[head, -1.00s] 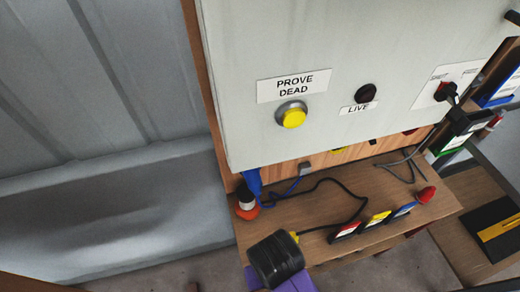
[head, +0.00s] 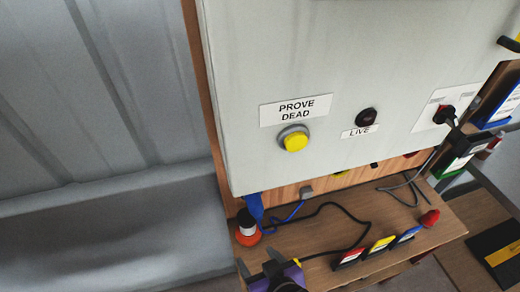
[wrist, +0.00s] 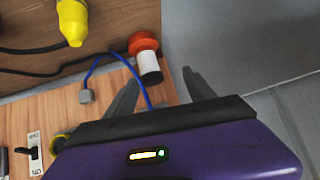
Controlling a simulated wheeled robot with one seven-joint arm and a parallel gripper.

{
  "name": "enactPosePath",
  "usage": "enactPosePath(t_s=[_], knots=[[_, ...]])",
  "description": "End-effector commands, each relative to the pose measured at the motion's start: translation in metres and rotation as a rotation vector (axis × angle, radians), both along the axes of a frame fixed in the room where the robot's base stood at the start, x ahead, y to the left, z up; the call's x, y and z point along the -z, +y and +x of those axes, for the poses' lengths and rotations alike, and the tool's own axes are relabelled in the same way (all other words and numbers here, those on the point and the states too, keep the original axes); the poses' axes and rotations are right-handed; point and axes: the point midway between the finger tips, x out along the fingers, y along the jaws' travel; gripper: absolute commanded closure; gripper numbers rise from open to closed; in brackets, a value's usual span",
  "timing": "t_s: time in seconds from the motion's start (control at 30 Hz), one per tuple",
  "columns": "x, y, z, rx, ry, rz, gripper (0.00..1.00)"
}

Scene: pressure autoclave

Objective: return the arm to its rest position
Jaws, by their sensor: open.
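My gripper (head: 259,262) is at the bottom edge of the head view, with its purple body and dark fingers partly cut off by the frame. In the wrist view my gripper (wrist: 160,90) has its two dark fingers spread wide apart with nothing held between them. A small orange, white and black cylinder (head: 247,228) stands on the wooden shelf just beyond the fingers in the head view. It also shows beyond the gap between the fingers in the wrist view (wrist: 149,66). Most of my arm is out of view.
A grey cabinet (head: 240,65) with a yellow button (head: 294,139) rises above the wooden shelf (head: 330,228). Black and blue cables, coloured tags (head: 380,246) and a red-tipped item (head: 429,217) lie on the shelf.

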Motion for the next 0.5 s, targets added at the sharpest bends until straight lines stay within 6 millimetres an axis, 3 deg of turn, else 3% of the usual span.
enactPosePath(t_s=[0.27,0.5], knots=[[-0.039,-0.074,-0.038,0.098,-0.343,0.091,0.37],[-0.078,-0.135,-0.098,0.202,-0.543,0.094,0.37]])
